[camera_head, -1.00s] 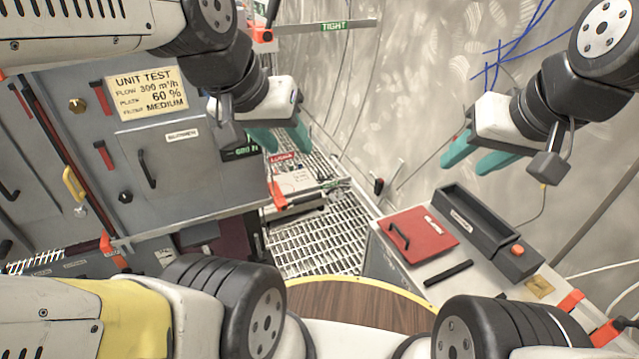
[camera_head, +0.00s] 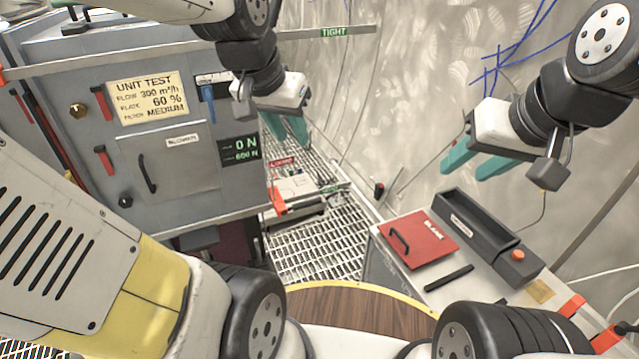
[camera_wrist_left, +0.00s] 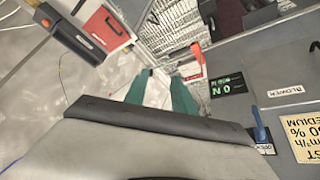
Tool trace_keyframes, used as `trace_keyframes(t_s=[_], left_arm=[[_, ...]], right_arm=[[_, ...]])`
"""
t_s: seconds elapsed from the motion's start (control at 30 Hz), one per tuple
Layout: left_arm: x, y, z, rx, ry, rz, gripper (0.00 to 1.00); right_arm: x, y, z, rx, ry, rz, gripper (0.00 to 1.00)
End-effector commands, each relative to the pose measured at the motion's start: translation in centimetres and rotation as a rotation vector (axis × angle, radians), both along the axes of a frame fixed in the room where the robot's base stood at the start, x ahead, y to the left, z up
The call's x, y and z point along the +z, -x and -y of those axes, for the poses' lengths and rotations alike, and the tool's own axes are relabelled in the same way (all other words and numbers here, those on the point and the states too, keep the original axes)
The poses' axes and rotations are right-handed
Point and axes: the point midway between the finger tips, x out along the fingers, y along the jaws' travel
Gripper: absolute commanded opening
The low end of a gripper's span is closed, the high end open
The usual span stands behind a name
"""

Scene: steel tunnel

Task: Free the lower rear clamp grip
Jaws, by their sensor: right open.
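I cannot tell which part is the lower rear clamp grip. Two red grips, an upper one (camera_head: 101,103) and a lower one (camera_head: 104,158), sit on the grey cabinet (camera_head: 190,145) front, left of its door. An orange-red piece (camera_head: 277,198) shows beyond the cabinet's right lower edge; a similar one shows in the left wrist view (camera_wrist_left: 197,54). My left gripper (camera_head: 286,130) is open and empty, right of the cabinet's display. Its apart teal fingers also show in the left wrist view (camera_wrist_left: 160,92). My right gripper (camera_head: 472,162) is open and empty near the right wall.
A red lid (camera_head: 424,237) and a dark tray (camera_head: 485,235) lie on the right bench. Steel grating (camera_head: 325,245) is clear between cabinet and bench.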

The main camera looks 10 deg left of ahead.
Motion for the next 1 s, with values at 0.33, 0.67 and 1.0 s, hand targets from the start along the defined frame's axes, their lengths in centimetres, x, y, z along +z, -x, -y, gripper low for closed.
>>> trace_keyframes(t_s=[0.33,0.67,1.0], left_arm=[[-8.3,-12.9,-1.4,-0.248,-0.223,-0.120,0.31],[-22.1,-21.7,-1.9,-0.535,-0.392,-0.228,0.31],[-31.2,-24.2,-1.8,-0.710,-0.465,-0.281,0.31]], right_arm=[[0.0,0.0,0.0,0.000,0.000,0.000,0.44],[0.0,0.0,0.0,0.000,0.000,0.000,0.44],[0.0,0.0,0.0,0.000,0.000,0.000,0.44]])
